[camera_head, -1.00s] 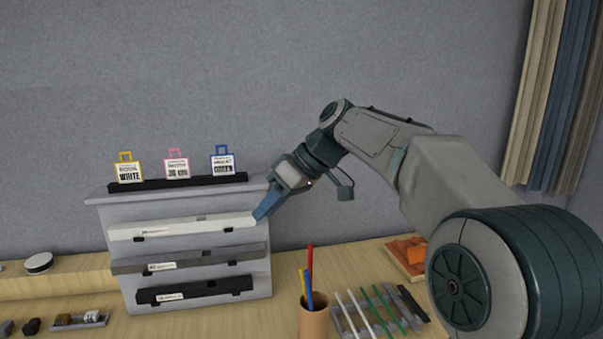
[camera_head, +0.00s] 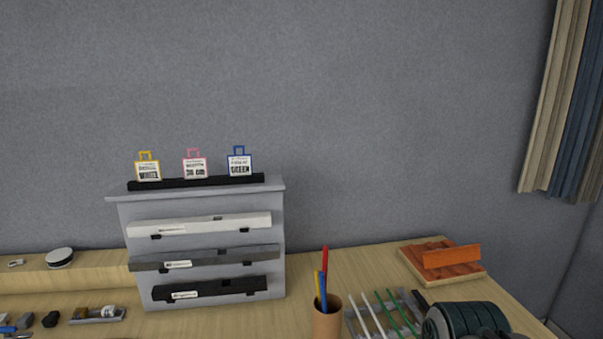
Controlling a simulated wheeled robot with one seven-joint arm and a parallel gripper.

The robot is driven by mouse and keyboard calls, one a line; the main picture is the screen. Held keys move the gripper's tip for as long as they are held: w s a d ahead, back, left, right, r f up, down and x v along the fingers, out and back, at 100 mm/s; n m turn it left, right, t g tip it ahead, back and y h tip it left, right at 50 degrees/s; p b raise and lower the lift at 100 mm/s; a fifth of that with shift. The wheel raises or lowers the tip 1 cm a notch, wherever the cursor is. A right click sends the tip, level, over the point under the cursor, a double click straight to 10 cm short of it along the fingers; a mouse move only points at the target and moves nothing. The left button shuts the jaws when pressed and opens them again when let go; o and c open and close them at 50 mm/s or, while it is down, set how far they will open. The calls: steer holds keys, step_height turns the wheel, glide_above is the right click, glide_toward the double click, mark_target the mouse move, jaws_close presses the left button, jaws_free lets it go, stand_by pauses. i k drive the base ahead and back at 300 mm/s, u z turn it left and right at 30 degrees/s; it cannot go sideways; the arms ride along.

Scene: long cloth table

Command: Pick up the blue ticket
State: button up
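The blue ticket (camera_head: 240,162) is a white card with a blue frame and a blue loop handle. It stands upright at the right end of a black holder strip (camera_head: 222,182) on top of the grey rack. Its large print seems to read GREEN. A pink ticket (camera_head: 195,164) stands in the middle and a yellow ticket (camera_head: 148,167) at the left. My gripper is out of view; only a dark rounded part of my arm shows at the bottom right.
The grey rack (camera_head: 205,211) carries white, grey and black bars on its front. A pencil cup (camera_head: 327,320), a tray of coloured rods (camera_head: 385,314) and an orange block on a board (camera_head: 446,258) stand to the right. Small items lie at left. The space above the tickets is clear.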

mark_target(239, 165)
steer(key=u, duration=0.5)
steer(key=k, duration=0.6)
steer(key=u, duration=0.9)
steer(key=i, duration=1.15)
steer(key=z, duration=0.45)
